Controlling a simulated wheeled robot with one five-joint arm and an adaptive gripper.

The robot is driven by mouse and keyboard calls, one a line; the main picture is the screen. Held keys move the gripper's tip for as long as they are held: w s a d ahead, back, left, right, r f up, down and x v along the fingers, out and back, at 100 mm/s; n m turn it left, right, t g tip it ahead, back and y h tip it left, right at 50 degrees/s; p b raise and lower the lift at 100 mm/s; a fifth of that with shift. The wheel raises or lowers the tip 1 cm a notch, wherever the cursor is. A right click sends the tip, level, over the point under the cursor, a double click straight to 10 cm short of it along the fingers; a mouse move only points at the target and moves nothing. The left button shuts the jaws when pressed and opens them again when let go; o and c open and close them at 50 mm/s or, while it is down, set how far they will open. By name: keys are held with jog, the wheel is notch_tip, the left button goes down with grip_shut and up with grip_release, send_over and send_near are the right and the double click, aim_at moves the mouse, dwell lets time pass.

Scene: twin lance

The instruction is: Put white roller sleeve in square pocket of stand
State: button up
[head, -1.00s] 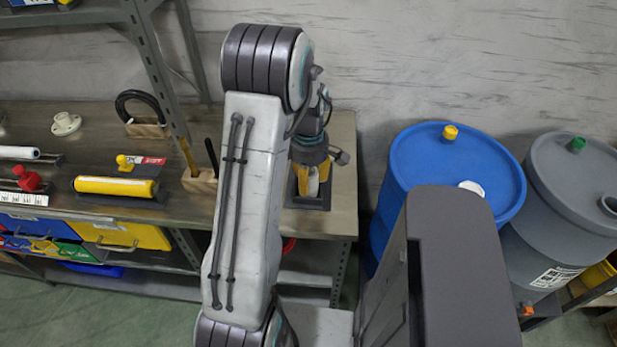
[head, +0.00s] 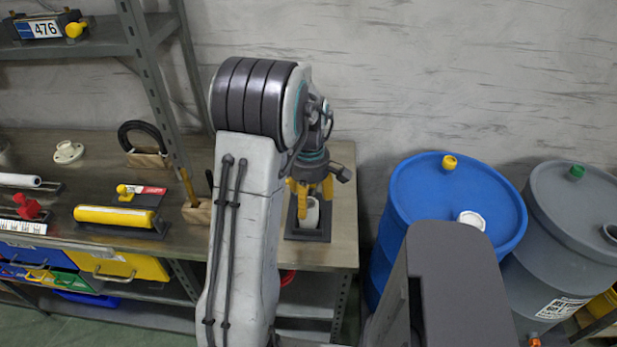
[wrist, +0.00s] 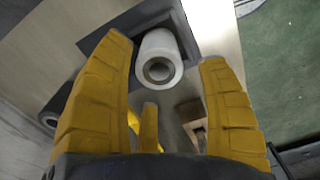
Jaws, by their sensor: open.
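The white roller sleeve (head: 312,213) stands roughly upright in the dark stand (head: 305,236) at the right end of the bench. In the wrist view the sleeve (wrist: 160,60) shows its round open end, with dark stand surface (wrist: 143,18) beside it. My gripper (head: 311,190) is just above the sleeve, its yellow fingers open. In the wrist view the fingers lie either side of the sleeve, with gaps showing. The pocket's edges around the sleeve's lower end are hidden, so how deep it sits cannot be told.
A wooden block (head: 198,212) with upright handles stands left of my arm. A yellow roller (head: 114,216) lies further left. A shelf post (head: 150,75) rises behind. A blue drum (head: 455,190) and a grey drum (head: 575,230) stand right of the bench.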

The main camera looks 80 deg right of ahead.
jog(key=shift+r+b, duration=0.7)
jog(key=shift+r, duration=3.2)
jog(key=w+a+r+t+h, duration=0.1)
jog(key=w+a+r, duration=0.1)
jog(key=w+a, duration=0.75)
jog(key=w+a+r, duration=0.3)
jog(key=w+a, duration=0.3)
jog(key=w, duration=0.6)
jog(key=a+f+n+t+y, duration=0.1)
jog(key=a+f+t, duration=0.1)
jog(key=a, duration=2.2)
jog(key=shift+s+a+t, duration=0.25)
jog(key=shift+s+t, duration=0.05)
jog(key=shift+t, duration=0.2)
